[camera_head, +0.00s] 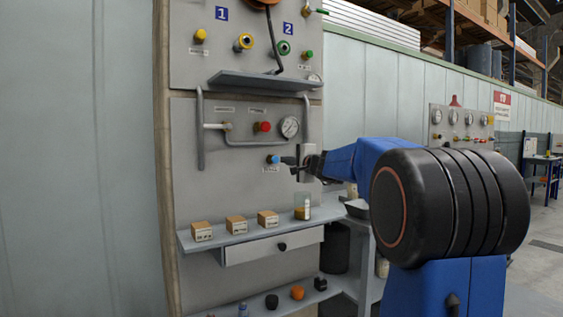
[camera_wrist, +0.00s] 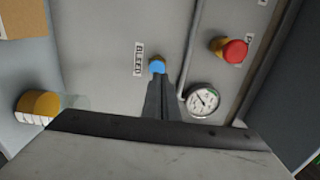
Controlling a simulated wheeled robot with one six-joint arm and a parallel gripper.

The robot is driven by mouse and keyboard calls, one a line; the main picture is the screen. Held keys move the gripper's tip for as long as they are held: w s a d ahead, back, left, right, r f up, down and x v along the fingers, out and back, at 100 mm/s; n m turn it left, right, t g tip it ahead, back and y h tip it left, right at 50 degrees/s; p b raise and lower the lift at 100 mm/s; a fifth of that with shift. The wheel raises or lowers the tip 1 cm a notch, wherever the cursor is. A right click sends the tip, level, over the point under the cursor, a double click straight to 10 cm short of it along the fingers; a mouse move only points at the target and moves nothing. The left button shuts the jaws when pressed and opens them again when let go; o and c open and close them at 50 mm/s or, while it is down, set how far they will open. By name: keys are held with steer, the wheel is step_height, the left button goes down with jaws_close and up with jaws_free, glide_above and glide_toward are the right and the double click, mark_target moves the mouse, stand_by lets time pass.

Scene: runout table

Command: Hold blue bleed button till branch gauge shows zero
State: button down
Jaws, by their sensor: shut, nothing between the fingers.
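The blue bleed button (camera_head: 274,159) sits low on the grey panel, and a "BLEED" label stands beside it in the wrist view, where the button (camera_wrist: 157,66) is partly covered by my fingertips. My gripper (camera_head: 284,160) is shut and empty, with its fingertips (camera_wrist: 160,78) pointing at the button and right at it. I cannot tell whether they touch or press it. A round white gauge (camera_head: 289,127) is above and right of the button in the head view. In the wrist view the gauge (camera_wrist: 203,99) shows a dark needle, but its reading is too small to tell.
A red knob (camera_head: 263,126) and a grey pipe (camera_head: 306,120) are close above my gripper. Below, a shelf (camera_head: 223,239) holds small boxes (camera_head: 237,224) and a jar with amber contents (camera_head: 302,207). A ledge (camera_head: 265,81) juts out higher up.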

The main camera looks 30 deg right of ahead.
steer(key=s, duration=0.7)
steer(key=shift+s+d+r, duration=0.15)
steer(key=shift+s+d, duration=0.05)
steer(key=shift+d, duration=0.05)
steer(key=s+a+f+n+g+y, duration=0.2)
steer(key=s+a+f+n+g, duration=0.25)
steer(key=s+a+f, duration=0.6)
steer(key=s+a+f+n+g+y, duration=0.25)
steer(key=s+a+f+n, duration=0.4)
steer(key=a, duration=0.75)
steer(key=s+d+f+n+g+h, duration=0.1)
steer(key=s+f+n+g+h, duration=0.4)
steer(key=s+f, duration=1.7)
steer(key=s+n+g, duration=0.1)
steer(key=s, duration=0.3)
steer(key=shift+n, duration=0.3)
steer(key=shift+r, duration=0.1)
